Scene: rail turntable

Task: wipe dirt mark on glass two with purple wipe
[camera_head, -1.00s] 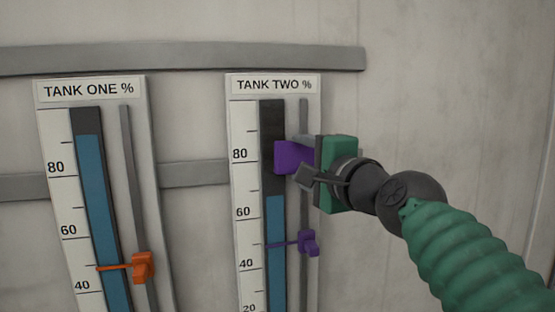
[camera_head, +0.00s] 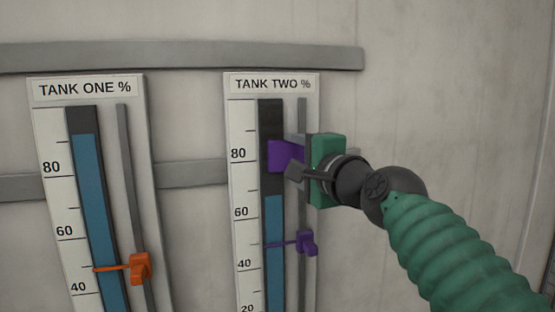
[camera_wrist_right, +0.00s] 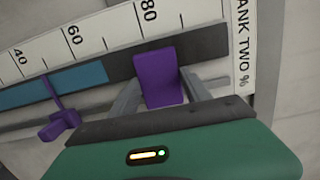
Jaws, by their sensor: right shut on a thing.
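The tank two gauge (camera_head: 242,190) has a dark glass column (camera_head: 271,115) with blue fill in its lower part. My right gripper (camera_head: 296,160) is shut on the purple wipe (camera_head: 282,156), which lies over the dark part of the glass near the 80 mark. The right wrist view shows the purple wipe (camera_wrist_right: 157,78) between the two fingers (camera_wrist_right: 160,92), at the dark glass above the blue fill. I see no dirt mark; the wipe and gripper cover part of the glass. My left gripper is not in view.
A purple slider (camera_head: 306,242) with a thin pointer sits lower on tank two's rail, below my gripper. To the left is the tank one gauge (camera_head: 48,200) with an orange slider (camera_head: 140,268). Grey horizontal rails (camera_head: 180,58) cross the wall. The wall at right is bare.

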